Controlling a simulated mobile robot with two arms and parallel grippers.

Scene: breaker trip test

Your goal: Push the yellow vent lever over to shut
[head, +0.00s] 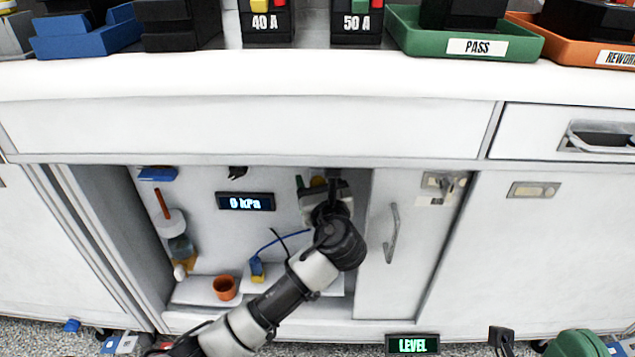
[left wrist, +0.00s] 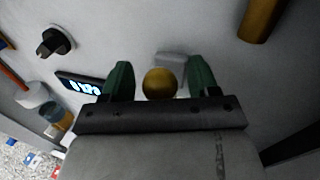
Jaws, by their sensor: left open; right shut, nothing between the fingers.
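In the left wrist view a round yellow knob (left wrist: 159,83), which looks like the end of the vent lever, sits between the two dark green fingers of my left gripper (left wrist: 162,80). The fingers are open, one on each side, with gaps; I cannot tell how deep the knob lies between them. A pale block (left wrist: 172,66) shows behind it. In the head view my left gripper (head: 318,184) is inside the open cabinet, right of the display, and hides the lever. My right gripper is not seen.
A 0 kPa display (head: 245,202) is on the cabinet's back wall. A black rotary knob (left wrist: 55,42) and a yellow cylinder (left wrist: 260,18) are nearby. An orange cup (head: 225,287) and blue-yellow item (head: 257,269) stand below. A door with a handle (head: 391,233) borders the right.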

